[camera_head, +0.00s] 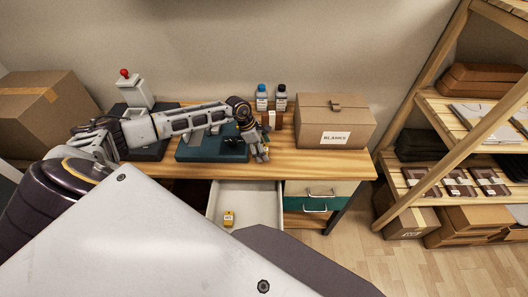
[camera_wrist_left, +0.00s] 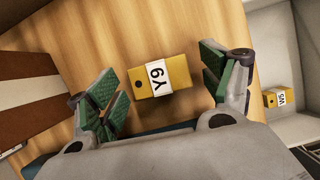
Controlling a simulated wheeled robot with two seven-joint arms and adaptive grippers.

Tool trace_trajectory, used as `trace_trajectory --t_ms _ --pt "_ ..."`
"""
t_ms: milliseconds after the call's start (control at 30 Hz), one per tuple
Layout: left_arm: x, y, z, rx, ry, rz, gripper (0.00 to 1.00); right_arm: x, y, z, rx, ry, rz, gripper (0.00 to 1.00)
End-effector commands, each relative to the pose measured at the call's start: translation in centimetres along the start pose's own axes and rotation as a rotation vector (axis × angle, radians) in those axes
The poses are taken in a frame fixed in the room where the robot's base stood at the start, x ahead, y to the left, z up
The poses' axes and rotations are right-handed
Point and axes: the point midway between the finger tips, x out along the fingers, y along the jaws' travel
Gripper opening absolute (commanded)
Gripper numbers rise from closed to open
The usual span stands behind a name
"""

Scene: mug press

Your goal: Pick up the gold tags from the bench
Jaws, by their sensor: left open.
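A gold tag (camera_wrist_left: 158,77) with a white label and a dark hole lies on the wooden bench (camera_head: 315,160). It sits between the spread green-padded fingers of my left gripper (camera_wrist_left: 160,80), with a gap on each side. In the head view my left gripper (camera_head: 260,152) is low over the bench's front edge and hides this tag. A second gold tag (camera_head: 229,219) lies in the open white drawer (camera_head: 255,200); it also shows in the left wrist view (camera_wrist_left: 283,98). My right gripper is not in view.
A teal tray-like base (camera_head: 200,152) lies beside my left gripper. Two bottles (camera_head: 271,97) and a cardboard box marked BLANKS (camera_head: 335,118) stand behind and to the right. A device with a red knob (camera_head: 134,90) stands at left.

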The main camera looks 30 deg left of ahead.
Motion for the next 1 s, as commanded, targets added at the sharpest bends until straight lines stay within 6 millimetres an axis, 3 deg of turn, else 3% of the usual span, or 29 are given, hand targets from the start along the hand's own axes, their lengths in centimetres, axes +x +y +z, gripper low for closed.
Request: trace_trajectory --t_ms 167,567,1000 --pt "0.0 0.0 0.0 0.000 0.000 0.000 0.80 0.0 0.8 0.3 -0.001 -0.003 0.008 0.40" --pt "0.0 0.0 0.0 0.000 0.000 0.000 0.30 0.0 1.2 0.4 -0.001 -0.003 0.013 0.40" --pt "-0.8 0.1 0.3 0.002 0.000 0.001 0.30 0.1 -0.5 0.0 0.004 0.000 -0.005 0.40"
